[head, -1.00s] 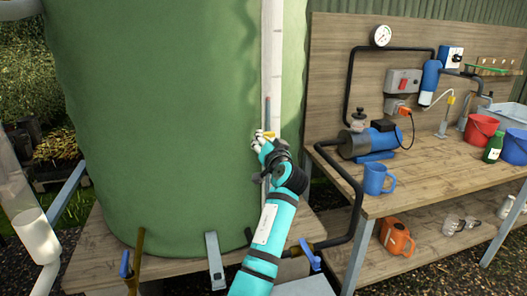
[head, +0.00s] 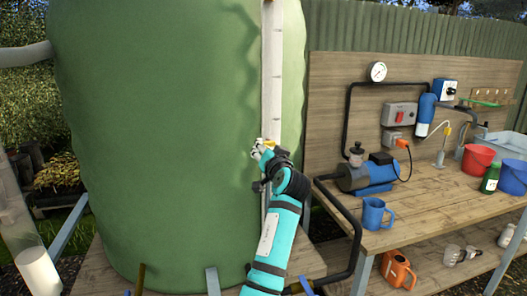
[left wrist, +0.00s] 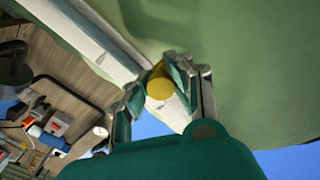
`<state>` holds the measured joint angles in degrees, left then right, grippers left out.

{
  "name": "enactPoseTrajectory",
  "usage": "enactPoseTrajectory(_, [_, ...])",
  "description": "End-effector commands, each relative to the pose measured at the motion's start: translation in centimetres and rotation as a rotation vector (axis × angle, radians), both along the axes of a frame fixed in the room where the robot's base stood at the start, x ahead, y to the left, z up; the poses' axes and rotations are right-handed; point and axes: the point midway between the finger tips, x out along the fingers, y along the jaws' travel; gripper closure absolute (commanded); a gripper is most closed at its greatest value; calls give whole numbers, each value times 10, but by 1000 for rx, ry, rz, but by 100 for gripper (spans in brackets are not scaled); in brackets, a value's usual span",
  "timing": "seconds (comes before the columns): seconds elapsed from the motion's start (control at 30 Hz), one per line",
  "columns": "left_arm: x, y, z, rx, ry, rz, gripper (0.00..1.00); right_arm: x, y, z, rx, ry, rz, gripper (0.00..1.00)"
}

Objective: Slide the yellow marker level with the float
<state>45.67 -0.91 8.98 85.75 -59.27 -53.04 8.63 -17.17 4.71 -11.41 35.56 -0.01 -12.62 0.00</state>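The yellow marker (head: 271,142) is at the white gauge strip (head: 271,75) on the green tank's right side. In the left wrist view the marker (left wrist: 159,86) shows as a yellow disc between my fingertips. My left gripper (head: 262,149) is closed on it, with one finger (left wrist: 135,100) on each side, against the strip. I cannot make out the float in either current view; the gripper and marker cover part of the strip. My right gripper is not in view.
The green tank (head: 160,120) fills the left. To the right a wooden bench (head: 420,210) holds a blue pump (head: 365,175), a blue mug (head: 374,213) and red bucket (head: 476,159). A black hose (head: 340,210) runs near my arm. The strip above my gripper is clear.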

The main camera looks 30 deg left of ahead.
Motion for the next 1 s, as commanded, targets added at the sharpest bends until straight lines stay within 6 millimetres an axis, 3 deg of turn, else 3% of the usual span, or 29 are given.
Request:
enactPoseTrajectory(0.03, [0,0,0,1,-1,0,73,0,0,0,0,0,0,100])
enactPoseTrajectory(0.2, [0,0,0,0,0,0,52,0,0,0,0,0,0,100])
enactPoseTrajectory(0.57, [-4,-5,-1,-1,1,0,52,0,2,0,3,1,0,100])
enactPoseTrajectory(1.0, [-59,-71,-2,-3,1,-3,52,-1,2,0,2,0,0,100])
